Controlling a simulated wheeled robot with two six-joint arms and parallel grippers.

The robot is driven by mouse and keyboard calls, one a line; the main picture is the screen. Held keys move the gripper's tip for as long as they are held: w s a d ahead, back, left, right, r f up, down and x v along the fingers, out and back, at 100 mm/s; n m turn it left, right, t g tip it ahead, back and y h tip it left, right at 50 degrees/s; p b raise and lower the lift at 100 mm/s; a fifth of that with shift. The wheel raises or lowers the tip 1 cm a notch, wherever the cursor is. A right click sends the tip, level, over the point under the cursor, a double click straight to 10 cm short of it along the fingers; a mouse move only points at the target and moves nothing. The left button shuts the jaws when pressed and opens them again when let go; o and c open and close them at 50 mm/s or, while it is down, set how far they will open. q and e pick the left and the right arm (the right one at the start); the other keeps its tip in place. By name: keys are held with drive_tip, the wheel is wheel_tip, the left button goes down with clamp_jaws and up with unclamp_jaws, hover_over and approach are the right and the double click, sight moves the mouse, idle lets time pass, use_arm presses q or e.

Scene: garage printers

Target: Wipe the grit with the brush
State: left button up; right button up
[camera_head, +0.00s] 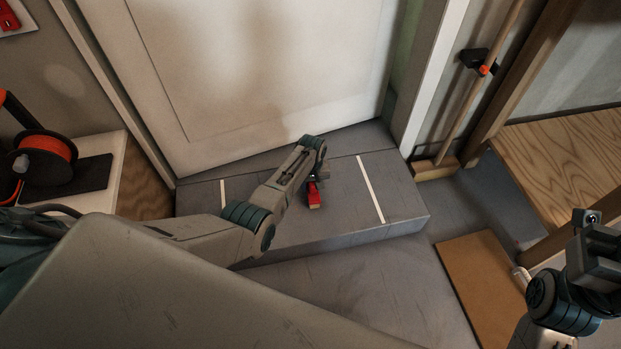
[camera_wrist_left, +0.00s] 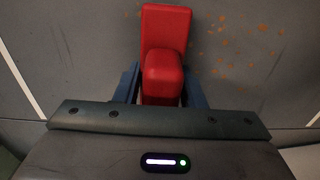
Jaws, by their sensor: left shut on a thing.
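My left gripper (camera_wrist_left: 160,88) is shut on a red brush (camera_wrist_left: 166,40), its two blue fingers on either side of the brush's raised grip. In the head view the brush (camera_head: 313,193) shows as a small red block below my left gripper (camera_head: 317,178), over the grey step between two white lines. Orange grit (camera_wrist_left: 238,42) lies scattered on the grey surface to the right of the brush in the left wrist view. The brush's underside is hidden, so I cannot tell whether it touches the step. My right gripper (camera_head: 598,232) is at the right edge, its fingers unclear.
The grey step (camera_head: 405,205) runs along a closed white door (camera_head: 260,70). A shelf with an orange spool (camera_head: 45,150) stands at the left. A broom (camera_head: 470,100) leans by the right wall. A brown board (camera_head: 480,280) lies on the floor near a wooden bench (camera_head: 570,150).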

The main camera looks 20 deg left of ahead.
sight(313, 193)
use_arm(q)
drive_tip(key=shift+s+d+p, duration=0.25)
drive_tip(key=shift+s+p, duration=0.15)
drive_tip(key=shift+s, duration=0.1)
drive_tip(key=shift+s+d+p, duration=0.25)
drive_tip(key=shift+s+p, duration=0.1)
drive_tip(key=shift+s, duration=0.1)
drive_tip(key=shift+s+d+f+p, duration=0.1)
drive_tip(key=shift+s+d+p, duration=0.15)
drive_tip(key=shift+s+p, duration=0.1)
